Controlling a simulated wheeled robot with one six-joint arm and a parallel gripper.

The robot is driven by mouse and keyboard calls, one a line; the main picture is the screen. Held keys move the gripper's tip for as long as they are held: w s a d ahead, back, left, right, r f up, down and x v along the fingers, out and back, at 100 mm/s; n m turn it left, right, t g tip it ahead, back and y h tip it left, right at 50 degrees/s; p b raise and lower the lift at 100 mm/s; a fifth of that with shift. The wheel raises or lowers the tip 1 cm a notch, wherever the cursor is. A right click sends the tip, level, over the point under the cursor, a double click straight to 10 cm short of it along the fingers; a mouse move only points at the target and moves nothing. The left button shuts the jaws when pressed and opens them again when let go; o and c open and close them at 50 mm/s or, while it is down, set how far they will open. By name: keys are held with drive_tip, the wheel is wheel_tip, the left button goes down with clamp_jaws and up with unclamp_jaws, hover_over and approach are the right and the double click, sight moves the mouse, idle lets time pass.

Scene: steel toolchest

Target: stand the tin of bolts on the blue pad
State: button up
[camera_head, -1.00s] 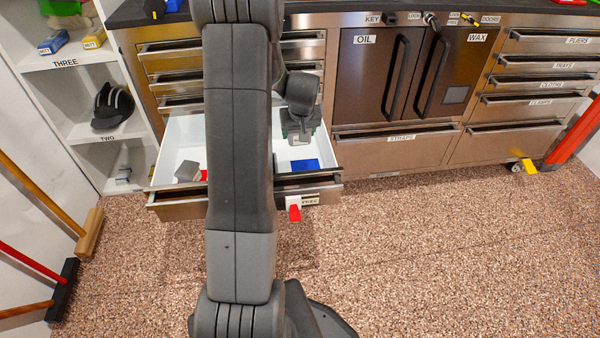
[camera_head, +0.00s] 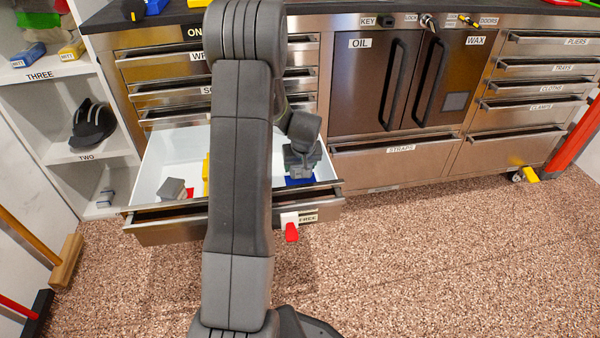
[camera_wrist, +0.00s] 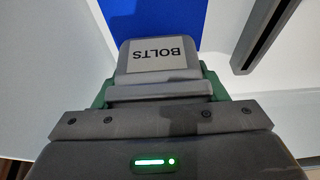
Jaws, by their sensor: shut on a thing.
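The tin of bolts (camera_wrist: 158,60) is grey with a white BOLTS label, seen close in the wrist view. My gripper (camera_head: 302,160) is shut on it, with green parts of the gripper at both sides of the tin. The blue pad (camera_head: 299,181) lies on the white floor of the open drawer, at its right side. It also shows beyond the tin in the wrist view (camera_wrist: 206,10). The gripper and tin are over the pad in the head view. I cannot tell whether the tin's base touches the pad.
The open drawer (camera_head: 150,168) also holds a grey block (camera_head: 173,188), a yellow thing (camera_head: 206,175) and a red thing (camera_head: 190,193) at its left. My arm hides the drawer's middle. A red tag (camera_head: 291,232) hangs at its front. Shelves (camera_head: 62,150) stand at the left.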

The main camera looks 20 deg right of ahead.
drive_tip(key=shift+f, duration=0.9)
drive_tip(key=shift+f+b, duration=0.25)
drive_tip(key=shift+b, duration=0.1)
drive_tip(key=o, duration=1.2)
drive_tip(key=shift+r, duration=0.1)
drive_tip(key=shift+r+p, duration=0.25)
drive_tip(key=shift+p, duration=0.1)
drive_tip(key=p+v, duration=0.3)
drive_tip(key=v, duration=0.9)
drive_tip(key=shift+f, duration=0.1)
